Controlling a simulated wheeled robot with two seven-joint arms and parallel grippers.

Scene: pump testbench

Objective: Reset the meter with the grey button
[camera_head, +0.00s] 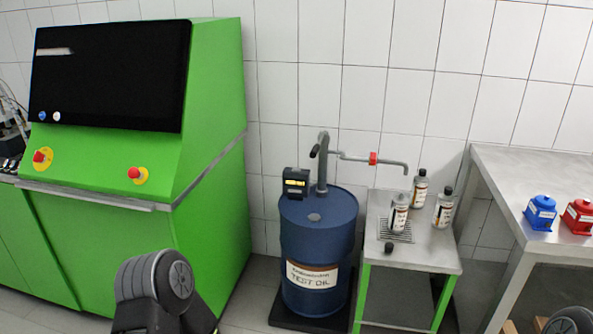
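The meter is a small black box with a lit yellow display (295,183). It sits on top of the blue test-oil drum (317,245), left of the grey hand pump (322,165). Its grey button is too small to make out. Neither of my grippers shows in the head view. Only a dark rounded part of my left arm shows at the bottom left, and a small part of my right arm at the bottom right corner. Both are well apart from the meter in the picture.
A green test bench (205,180) with a black screen stands left. Right of the drum is a small metal table (430,250) with several bottles and a black cap (388,247).

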